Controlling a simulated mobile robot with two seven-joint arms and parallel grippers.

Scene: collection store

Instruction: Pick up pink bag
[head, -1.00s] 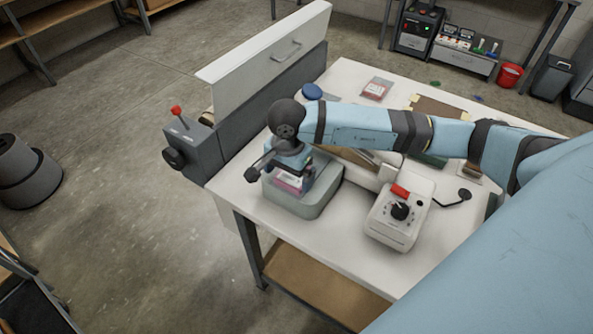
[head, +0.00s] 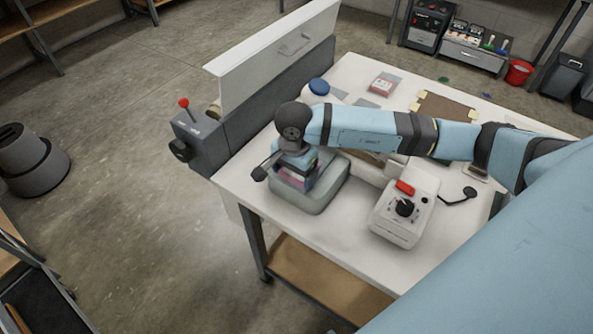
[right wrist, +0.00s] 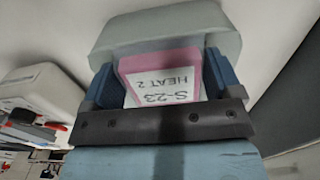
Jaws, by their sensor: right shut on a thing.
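The pink bag (right wrist: 163,72) has a white label reading "S-23 HEAT 2". In the right wrist view it sits between the blue fingers of my right gripper (right wrist: 160,90), which is shut on it. In the head view the right gripper (head: 296,172) points down over a grey-green tray (head: 318,200) on the white table, and only a sliver of pink shows between its fingers. The tray also shows behind the bag in the right wrist view (right wrist: 165,28). I cannot tell whether the bag still touches the tray. My left gripper is not in view.
A white device with a black knob (head: 398,222) stands right of the tray. A grey machine with a red-tipped lever (head: 200,140) and a white panel (head: 275,58) borders the table's left side. A red-labelled packet (head: 384,84) and a brown board (head: 443,108) lie farther back.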

